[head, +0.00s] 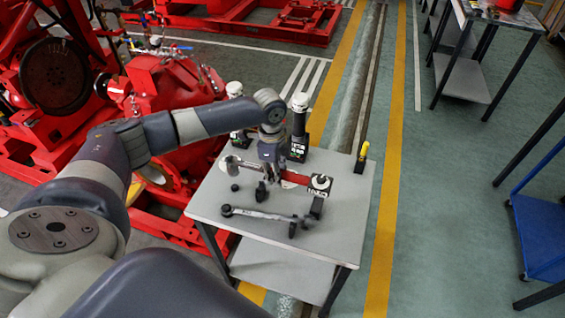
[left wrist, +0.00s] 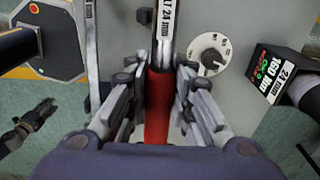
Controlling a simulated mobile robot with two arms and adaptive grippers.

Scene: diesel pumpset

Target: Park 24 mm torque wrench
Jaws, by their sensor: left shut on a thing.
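The torque wrench has a red handle (head: 293,177) and a grey shaft marked 24 mm (left wrist: 166,25). In the head view it lies across above the grey table (head: 222,198). My left gripper (head: 266,192) is shut on the red handle, which shows between its fingers in the left wrist view (left wrist: 157,100). Dark supports (head: 317,207) stand near its right end; I cannot tell whether it touches them. A white disc (head: 320,183) marks that end. In the left wrist view a dark gripper-like part (left wrist: 30,125), perhaps my right gripper, shows at the lower left.
A small black piece (head: 234,187) sits to the left. A white dial (left wrist: 210,55) lies beside the wrench. Red pump machinery (head: 165,95) is left.

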